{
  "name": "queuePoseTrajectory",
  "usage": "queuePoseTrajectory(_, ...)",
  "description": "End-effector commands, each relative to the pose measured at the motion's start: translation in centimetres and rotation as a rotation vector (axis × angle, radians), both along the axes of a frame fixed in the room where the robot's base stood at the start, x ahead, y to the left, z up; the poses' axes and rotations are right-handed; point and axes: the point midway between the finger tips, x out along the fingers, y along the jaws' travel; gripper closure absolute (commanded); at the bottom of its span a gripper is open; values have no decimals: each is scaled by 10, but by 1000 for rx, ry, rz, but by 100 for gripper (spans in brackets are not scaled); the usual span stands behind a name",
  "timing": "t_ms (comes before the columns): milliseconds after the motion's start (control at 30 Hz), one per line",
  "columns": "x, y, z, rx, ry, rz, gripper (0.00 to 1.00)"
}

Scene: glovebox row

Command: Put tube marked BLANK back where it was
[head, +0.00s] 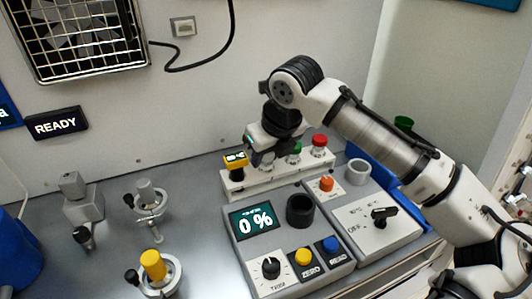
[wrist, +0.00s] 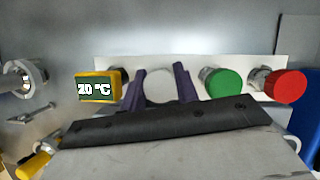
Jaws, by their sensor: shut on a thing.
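My gripper (head: 264,160) is over the white rack (head: 280,181) at the back of the bench. In the wrist view its two purple fingers (wrist: 162,88) are shut on a tube with a pale round cap (wrist: 159,85). That cap is in line with the other caps, between the yellow 20 °C display and the green cap. No BLANK marking is readable, and the tube's body is hidden. I cannot tell whether it sits in the rack or above it.
A tube with a green cap (wrist: 224,83) and one with a red cap (wrist: 285,85) stand close on the right. The yellow display (wrist: 98,88) is close on the left. In front is a grey instrument with a 0 % screen (head: 254,221) and a dark round well (head: 300,209).

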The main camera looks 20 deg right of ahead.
Motion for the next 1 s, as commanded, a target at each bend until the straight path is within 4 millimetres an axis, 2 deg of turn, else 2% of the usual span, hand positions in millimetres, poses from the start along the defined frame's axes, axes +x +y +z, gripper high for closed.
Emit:
queuePoseTrajectory(267,0,0,-3,1,-1,0,95)
queuePoseTrajectory(300,0,0,-2,0,-1,0,65)
queuePoseTrajectory(333,0,0,-2,0,-1,0,61)
queuePoseTrajectory(733,-1,0,5,0,-2,0,61)
queuePoseTrajectory(867,-9,-2,25,1,-4,0,61)
queuePoseTrajectory(1000,-21,-5,54,1,-4,1,61)
